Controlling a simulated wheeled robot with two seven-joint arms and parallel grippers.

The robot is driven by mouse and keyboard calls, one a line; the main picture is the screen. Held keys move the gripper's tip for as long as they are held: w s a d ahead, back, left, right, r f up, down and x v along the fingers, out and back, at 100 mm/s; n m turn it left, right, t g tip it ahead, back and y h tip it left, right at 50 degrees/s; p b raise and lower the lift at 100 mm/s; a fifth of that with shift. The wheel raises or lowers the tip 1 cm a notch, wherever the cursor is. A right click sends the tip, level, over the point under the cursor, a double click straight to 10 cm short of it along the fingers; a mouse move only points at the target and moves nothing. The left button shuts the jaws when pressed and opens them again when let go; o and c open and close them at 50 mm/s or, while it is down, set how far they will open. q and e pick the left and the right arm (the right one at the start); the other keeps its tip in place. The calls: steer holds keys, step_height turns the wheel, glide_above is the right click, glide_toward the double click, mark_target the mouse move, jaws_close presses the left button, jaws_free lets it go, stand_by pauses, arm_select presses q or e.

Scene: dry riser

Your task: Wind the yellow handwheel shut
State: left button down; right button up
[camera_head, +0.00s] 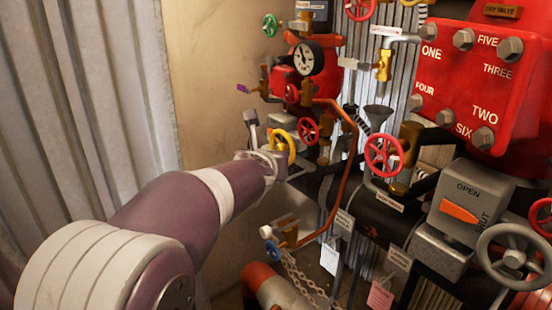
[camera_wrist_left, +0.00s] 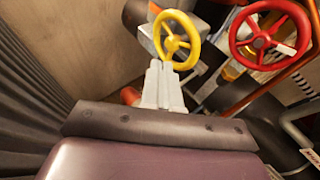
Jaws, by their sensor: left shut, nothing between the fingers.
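The yellow handwheel (camera_head: 290,147) is on the pipework left of centre in the head view, just beyond the end of my left arm. In the left wrist view it (camera_wrist_left: 176,42) faces me, with its spokes and hub clear. My left gripper (camera_head: 272,160) is at the wheel, partly hidden by its own wrist in the head view. In the left wrist view its two pale fingers (camera_wrist_left: 165,68) are together and empty, tips at the lower rim of the wheel. I cannot tell whether they touch it. My right gripper is out of view.
A red handwheel (camera_wrist_left: 270,34) is close to the right of the yellow one in the left wrist view. A copper pipe (camera_head: 352,150), a pressure gauge (camera_head: 309,58) and another red handwheel (camera_head: 384,156) crowd the right side. A plain wall (camera_head: 215,90) stands behind at left.

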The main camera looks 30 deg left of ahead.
arm_select(q)
steer(key=a+f+b, duration=0.3)
steer(key=a+b, duration=0.2)
steer(key=a, duration=0.1)
steer(key=w+d+r+p, duration=0.1)
steer(key=r+p, duration=0.1)
steer(key=w+d+r+p, duration=0.1)
steer(key=w+r+p, duration=0.1)
steer(key=p, duration=0.1)
steer(key=w+d+r+p, duration=0.2)
steer(key=p, duration=0.1)
steer(key=shift+d, duration=0.1)
steer(key=f+b, duration=0.1)
steer(key=a+f+b, duration=0.1)
steer(key=f+b, duration=0.1)
steer(key=w+a+f+b, duration=0.1)
steer(key=f+b, duration=0.1)
steer(key=shift+f, duration=0.2)
steer(key=shift+w+r, duration=0.1)
